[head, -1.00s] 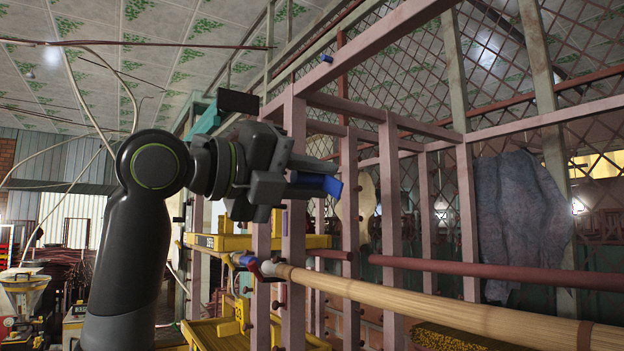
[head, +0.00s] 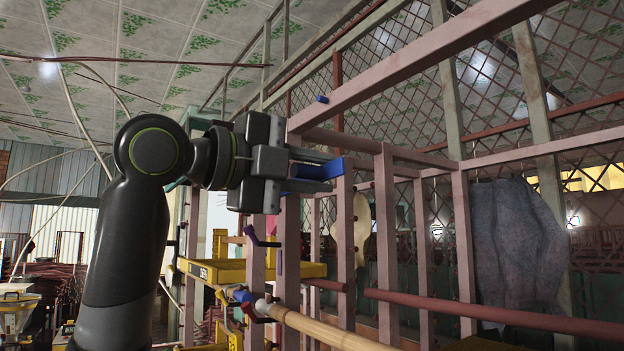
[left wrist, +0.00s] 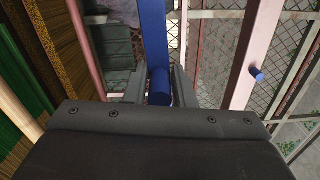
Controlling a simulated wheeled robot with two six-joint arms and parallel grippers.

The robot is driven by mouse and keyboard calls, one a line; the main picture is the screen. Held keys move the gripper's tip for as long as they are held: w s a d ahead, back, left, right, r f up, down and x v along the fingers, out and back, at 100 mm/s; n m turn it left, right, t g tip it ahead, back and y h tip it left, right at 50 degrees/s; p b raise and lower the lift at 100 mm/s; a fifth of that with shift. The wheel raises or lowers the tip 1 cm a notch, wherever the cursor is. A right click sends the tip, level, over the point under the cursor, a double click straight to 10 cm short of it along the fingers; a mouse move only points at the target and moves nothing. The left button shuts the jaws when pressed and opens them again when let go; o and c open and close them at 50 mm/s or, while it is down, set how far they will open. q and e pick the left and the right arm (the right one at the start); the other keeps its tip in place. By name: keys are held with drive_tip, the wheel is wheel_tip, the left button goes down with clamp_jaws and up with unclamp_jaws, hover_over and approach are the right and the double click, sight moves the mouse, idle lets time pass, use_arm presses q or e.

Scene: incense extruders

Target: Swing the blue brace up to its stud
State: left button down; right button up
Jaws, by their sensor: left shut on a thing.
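The blue brace (head: 320,171) is between the fingers of my left gripper (head: 318,163) in the head view. In the left wrist view the brace (left wrist: 154,40) is a long flat blue bar running up from a round blue end between the fingers (left wrist: 158,88). My left gripper is shut on it. The stud is a small blue peg (head: 322,99) on the pink upper beam, above the brace in the head view and apart from it. The stud also shows in the left wrist view (left wrist: 257,75), to the right of the brace. My right gripper is not in view.
Pink posts (head: 384,240) and an upper beam (head: 420,65) form a frame beside the gripper. A bamboo pole (head: 325,330) and a dark red rail (head: 480,308) run below. A yellow shelf (head: 225,272) stands under the gripper. A grey cloth (head: 515,245) hangs at right.

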use_arm(q)
drive_tip(key=shift+a+r+n, duration=0.1)
drive_tip(key=shift+r+n, duration=0.4)
drive_tip(key=shift+r, duration=0.2)
drive_tip(key=c, duration=1.3)
unclamp_jaws()
drive_tip(key=shift+f, duration=0.1)
drive_tip(key=shift+s+a+f, duration=0.1)
drive_tip(key=shift+s+a, duration=0.1)
drive_tip(key=shift+a, duration=0.1)
drive_tip(key=b+v, duration=0.6)
drive_tip(key=v, duration=1)
drive_tip(key=shift+s+a, duration=0.2)
drive_tip(key=shift+a, duration=0.1)
